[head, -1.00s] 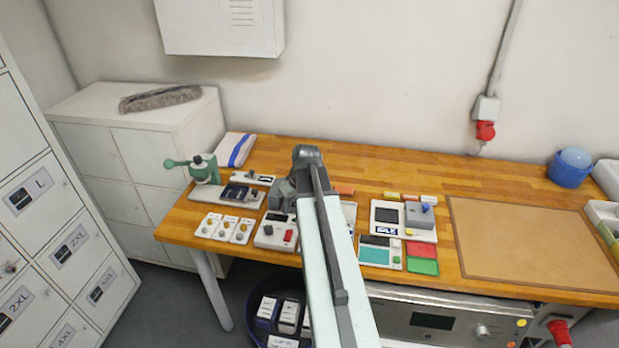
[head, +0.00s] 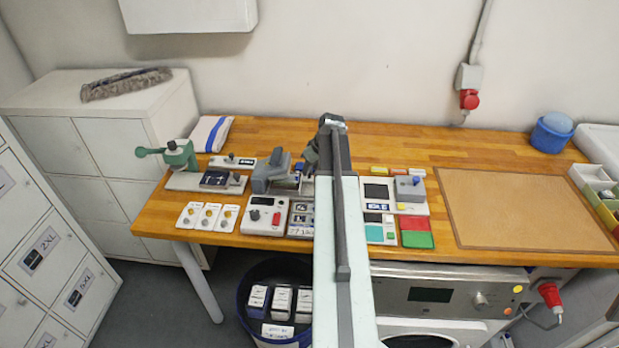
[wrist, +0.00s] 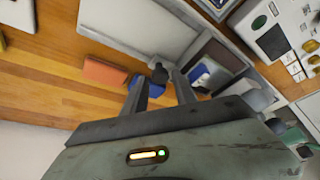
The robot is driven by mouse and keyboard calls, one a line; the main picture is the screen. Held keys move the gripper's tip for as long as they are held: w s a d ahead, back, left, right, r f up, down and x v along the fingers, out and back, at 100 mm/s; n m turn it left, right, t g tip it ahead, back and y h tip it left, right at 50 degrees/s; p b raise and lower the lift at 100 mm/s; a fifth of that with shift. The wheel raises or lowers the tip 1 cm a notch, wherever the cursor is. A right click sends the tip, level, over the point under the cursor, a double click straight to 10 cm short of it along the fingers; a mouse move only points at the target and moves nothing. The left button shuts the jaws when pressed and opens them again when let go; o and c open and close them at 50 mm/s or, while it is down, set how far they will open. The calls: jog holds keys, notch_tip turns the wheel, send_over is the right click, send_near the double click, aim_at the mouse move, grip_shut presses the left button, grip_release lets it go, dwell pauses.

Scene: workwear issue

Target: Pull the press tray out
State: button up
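A grey block-shaped unit (head: 268,174), which may be the press, stands mid-bench. A small dark knob beside a blue part (head: 298,168) shows at its right. My gripper (head: 311,155) is just right of it, partly hidden by my arm. In the wrist view my gripper (wrist: 160,80) has its two fingers apart. A dark knob (wrist: 160,70) and a blue block (wrist: 152,87) show in or behind the gap; I cannot tell if the fingers touch them. Right of the fingers is a grey-walled recess (wrist: 222,54) with a blue and white item inside.
A green lever press (head: 180,155) stands at the left. A white device with a red switch (head: 265,215) and several cards are at the front edge. An orange block (wrist: 104,71) lies near my fingers. A brown mat (head: 530,210) fills the right.

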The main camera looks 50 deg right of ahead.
jog(key=shift+w+f, duration=0.25)
jog(key=shift+f, duration=0.4)
jog(key=shift+r, duration=0.2)
jog(key=shift+c, duration=0.2)
grip_shut()
jog(key=shift+s, duration=0.1)
dwell(0.4)
